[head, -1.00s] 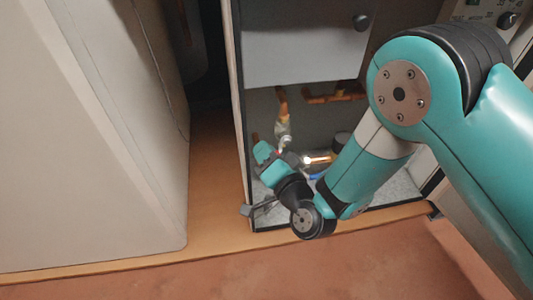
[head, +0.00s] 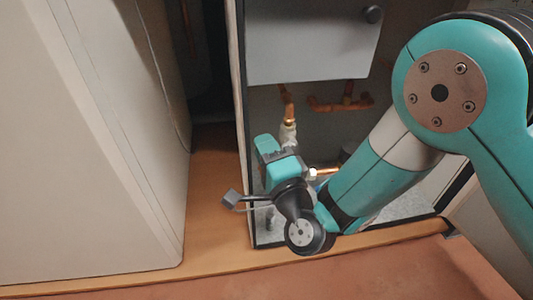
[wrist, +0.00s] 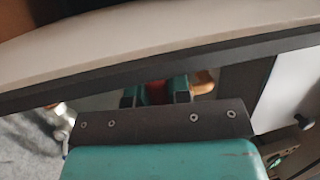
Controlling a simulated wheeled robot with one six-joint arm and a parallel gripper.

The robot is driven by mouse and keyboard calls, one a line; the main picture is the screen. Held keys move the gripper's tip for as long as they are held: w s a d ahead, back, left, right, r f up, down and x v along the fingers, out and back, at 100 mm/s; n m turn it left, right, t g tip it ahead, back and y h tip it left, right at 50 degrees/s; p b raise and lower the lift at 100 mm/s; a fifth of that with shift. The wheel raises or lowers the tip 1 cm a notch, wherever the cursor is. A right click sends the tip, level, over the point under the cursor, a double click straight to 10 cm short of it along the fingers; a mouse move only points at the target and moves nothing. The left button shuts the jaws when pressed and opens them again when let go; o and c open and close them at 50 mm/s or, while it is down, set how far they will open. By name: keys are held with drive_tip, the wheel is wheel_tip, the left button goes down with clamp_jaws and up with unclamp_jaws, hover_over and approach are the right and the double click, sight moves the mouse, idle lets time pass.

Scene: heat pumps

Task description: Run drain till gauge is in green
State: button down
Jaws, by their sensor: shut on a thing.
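My gripper (wrist: 157,94) is shut on a red-orange part (wrist: 157,88), which shows between its two dark fingertips in the wrist view. Most of that part is hidden, so its shape is unclear. In the head view my gripper (head: 278,162) is inside the low open bay of the cabinet, just below a pale valve fitting with a brass top (head: 288,128). Its fingertips are hidden there behind its own body. I cannot make out a gauge or its green zone in any view.
Copper pipes (head: 340,104) run across the back of the bay. A grey panel with a black knob (head: 312,40) hangs above it. The cabinet's left side wall (head: 241,120) is close beside my gripper. A large pale unit (head: 90,150) stands left, with a narrow gap between.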

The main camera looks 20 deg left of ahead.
drive_tip(key=shift+a+r, duration=0.1)
drive_tip(key=shift+r, duration=0.05)
idle(0.3)
drive_tip(key=c, duration=1.1)
unclamp_jaws()
